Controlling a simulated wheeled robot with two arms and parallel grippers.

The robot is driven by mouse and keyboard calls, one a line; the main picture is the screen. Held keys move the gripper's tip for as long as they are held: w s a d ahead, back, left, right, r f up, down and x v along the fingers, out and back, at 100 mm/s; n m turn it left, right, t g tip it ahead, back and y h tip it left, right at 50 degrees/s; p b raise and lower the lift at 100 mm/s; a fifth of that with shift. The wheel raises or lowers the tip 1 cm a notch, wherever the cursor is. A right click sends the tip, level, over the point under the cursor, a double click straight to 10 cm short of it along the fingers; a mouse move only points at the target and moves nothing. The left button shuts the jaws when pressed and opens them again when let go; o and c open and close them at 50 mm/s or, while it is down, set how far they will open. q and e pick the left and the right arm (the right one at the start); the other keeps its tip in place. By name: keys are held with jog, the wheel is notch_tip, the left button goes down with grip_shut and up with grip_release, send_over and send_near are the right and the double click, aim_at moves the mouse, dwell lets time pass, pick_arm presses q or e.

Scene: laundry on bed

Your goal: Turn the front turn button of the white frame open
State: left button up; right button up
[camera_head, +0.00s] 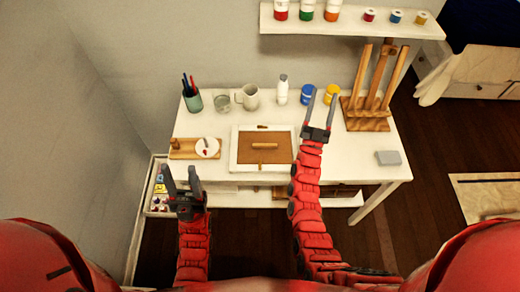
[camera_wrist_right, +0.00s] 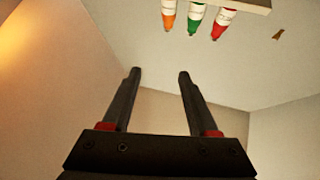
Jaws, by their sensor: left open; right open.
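The white frame (camera_head: 235,153) lies flat on the white table, with a brown back panel (camera_head: 280,152) inside it and a light wooden bar (camera_head: 265,145) across the panel's middle. A small front turn button (camera_head: 262,165) shows at the near edge of the frame, and a small back one (camera_head: 262,127) at its far edge. My left gripper (camera_head: 181,178) is open and empty, left of the frame, near the table's front edge. My right gripper (camera_head: 322,110) is open and empty, right of the frame. In the right wrist view the right gripper's fingers (camera_wrist_right: 158,75) are apart with nothing between them.
A pen cup (camera_head: 194,103), glass (camera_head: 222,103), mug (camera_head: 250,97), white bottle (camera_head: 282,90) and paint jars (camera_head: 307,94) line the table's back. A wooden easel (camera_head: 366,115) stands right; a grey block (camera_head: 388,158) lies front right. A wooden holder (camera_head: 183,150) is left.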

jog(key=w+a+f+n+g+y, duration=0.2)
jog(key=w+a+y, duration=0.1)
jog(key=w+a, duration=0.4)
jog(key=w+a+f+n+g+y, duration=0.2)
jog(key=w+a+g+y, duration=0.15)
jog(key=w, duration=0.65)
jog(key=a+f+n+g+y, duration=0.2)
jog(key=a+n+g+y, duration=0.7)
jog(key=a, duration=1.2)
jog(key=s+a+f+n+g, duration=0.1)
jog(key=s+a+f+n, duration=0.1)
jog(key=n, duration=0.1)
jog(key=n+g+h, duration=0.7)
jog(key=g+h, duration=0.1)
jog(key=g, duration=0.1)
send_over(260, 166)
notch_tip(260, 166, down, 5)
notch_tip(260, 166, down, 15)
jog(key=shift+a+r+b, duration=0.1)
jog(key=shift+a+b, duration=0.05)
jog(key=shift+b, duration=0.3)
jog(key=shift+d+f, duration=0.2)
jog(key=shift+f, duration=0.85)
